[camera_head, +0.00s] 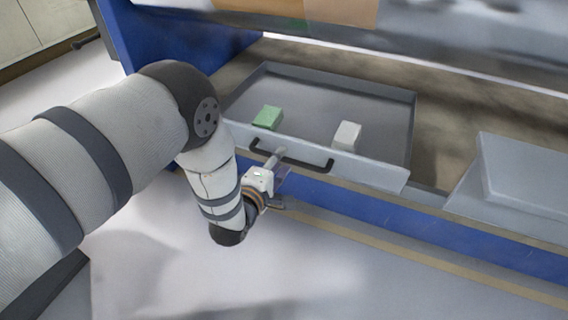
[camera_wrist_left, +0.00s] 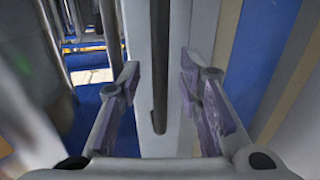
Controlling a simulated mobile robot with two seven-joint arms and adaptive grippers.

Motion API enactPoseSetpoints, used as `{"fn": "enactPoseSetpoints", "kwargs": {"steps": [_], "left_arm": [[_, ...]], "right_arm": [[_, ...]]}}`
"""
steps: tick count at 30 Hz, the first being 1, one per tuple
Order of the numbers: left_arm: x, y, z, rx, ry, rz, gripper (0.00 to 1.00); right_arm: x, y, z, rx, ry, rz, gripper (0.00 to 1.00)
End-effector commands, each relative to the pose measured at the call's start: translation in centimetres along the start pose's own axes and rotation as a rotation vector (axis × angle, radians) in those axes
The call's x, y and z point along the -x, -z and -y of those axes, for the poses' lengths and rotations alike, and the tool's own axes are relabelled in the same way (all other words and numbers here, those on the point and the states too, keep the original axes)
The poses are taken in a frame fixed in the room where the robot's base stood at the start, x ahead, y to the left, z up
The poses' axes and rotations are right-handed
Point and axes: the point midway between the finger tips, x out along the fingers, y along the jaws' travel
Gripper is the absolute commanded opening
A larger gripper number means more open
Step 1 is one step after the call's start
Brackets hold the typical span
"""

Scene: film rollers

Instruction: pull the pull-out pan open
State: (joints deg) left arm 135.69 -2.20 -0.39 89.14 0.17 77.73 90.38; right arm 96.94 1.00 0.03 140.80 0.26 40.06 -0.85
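The pull-out pan (camera_head: 375,108) is a shallow grey tray in the head view, with its inside visible from above. A dark bar handle (camera_head: 305,164) runs along its light grey front wall (camera_head: 370,172). My left gripper (camera_head: 279,178) is at the left part of the handle, in front of the pan. In the left wrist view, its two purplish fingers (camera_wrist_left: 160,88) stand apart. The dark handle bar (camera_wrist_left: 160,65) shows between them, with a gap on each side. Exact depth to the bar is hard to tell. My right gripper is not in view.
A green block (camera_head: 268,117) and a white block (camera_head: 347,136) lie in the pan. A grey box-like part (camera_head: 522,175) is to the right. A blue beam (camera_head: 400,222) runs below the pan. The pale floor in front looks clear.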

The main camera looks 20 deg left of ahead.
Motion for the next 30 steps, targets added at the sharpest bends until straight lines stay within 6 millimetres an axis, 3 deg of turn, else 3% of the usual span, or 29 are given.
{"fn": "enactPoseSetpoints", "kwargs": {"steps": [4,13,17,18,30], "left_arm": [[-1.9,0.0,0.2,-0.002,0.000,0.000,0.33],[-2.2,0.0,-0.1,-0.001,0.001,-0.001,0.33],[-2.2,0.0,0.0,-0.001,0.001,-0.001,0.03],[-2.2,0.0,0.0,-0.001,0.001,-0.001,0.00],[-1.7,0.0,-0.1,-0.001,0.001,0.000,0.00]], "right_arm": [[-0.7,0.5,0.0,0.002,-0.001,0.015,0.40],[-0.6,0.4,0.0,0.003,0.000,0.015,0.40],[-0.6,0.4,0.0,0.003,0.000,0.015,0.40],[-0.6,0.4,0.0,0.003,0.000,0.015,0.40],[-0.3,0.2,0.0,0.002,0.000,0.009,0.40]]}}
